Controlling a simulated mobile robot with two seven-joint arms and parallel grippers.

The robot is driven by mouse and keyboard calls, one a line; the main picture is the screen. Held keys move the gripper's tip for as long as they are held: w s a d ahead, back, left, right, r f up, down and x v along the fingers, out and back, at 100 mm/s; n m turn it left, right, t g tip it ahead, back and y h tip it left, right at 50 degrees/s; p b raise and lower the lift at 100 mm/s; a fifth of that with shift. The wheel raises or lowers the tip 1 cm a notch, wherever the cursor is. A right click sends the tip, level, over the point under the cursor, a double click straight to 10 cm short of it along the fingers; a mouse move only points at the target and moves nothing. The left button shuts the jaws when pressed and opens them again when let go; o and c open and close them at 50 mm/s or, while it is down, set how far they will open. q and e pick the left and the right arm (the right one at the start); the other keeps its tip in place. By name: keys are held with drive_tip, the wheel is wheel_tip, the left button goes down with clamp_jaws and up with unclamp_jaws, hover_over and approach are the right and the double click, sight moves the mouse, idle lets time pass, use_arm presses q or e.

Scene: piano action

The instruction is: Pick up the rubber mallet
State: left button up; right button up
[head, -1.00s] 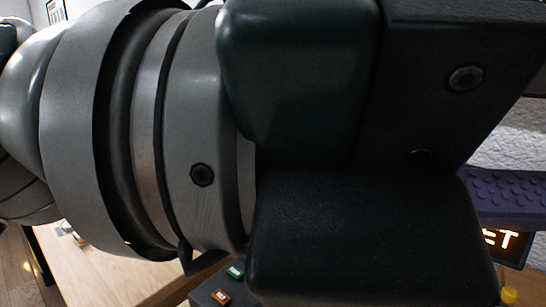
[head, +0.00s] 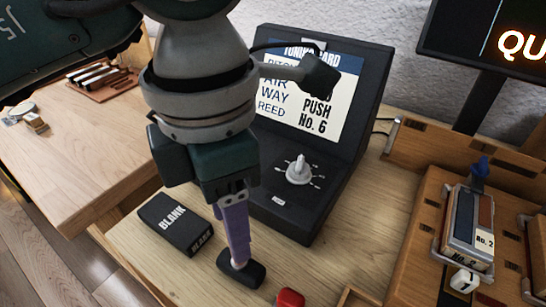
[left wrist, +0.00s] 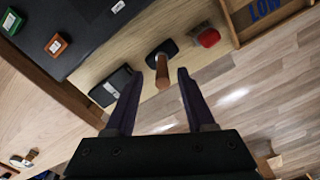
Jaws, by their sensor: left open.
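The rubber mallet (head: 246,275) has a black head resting on the wooden bench top. In the left wrist view its brown wooden handle (left wrist: 162,72) stands up from the black head. My left gripper (head: 236,248) points down over the mallet in the head view, its purple fingers hiding most of the handle. In the left wrist view my left gripper (left wrist: 159,78) is open, with one finger on each side of the handle and a visible gap to both. My right gripper is in neither current view.
A black box marked BLANK (head: 178,226) lies left of the mallet, and a red object (head: 290,299) lies to its right. A black tuning console (head: 290,205) with a knob stands behind. A wooden rack (head: 420,240) stands at right.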

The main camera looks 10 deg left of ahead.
sight(250, 273)
use_arm(q)
drive_tip(key=f, duration=0.4)
drive_tip(key=shift+s+d+f, duration=0.1)
drive_tip(key=shift+d+f, duration=0.1)
drive_tip(key=shift+f, duration=0.1)
drive_tip(key=shift+c, duration=0.2)
clamp_jaws()
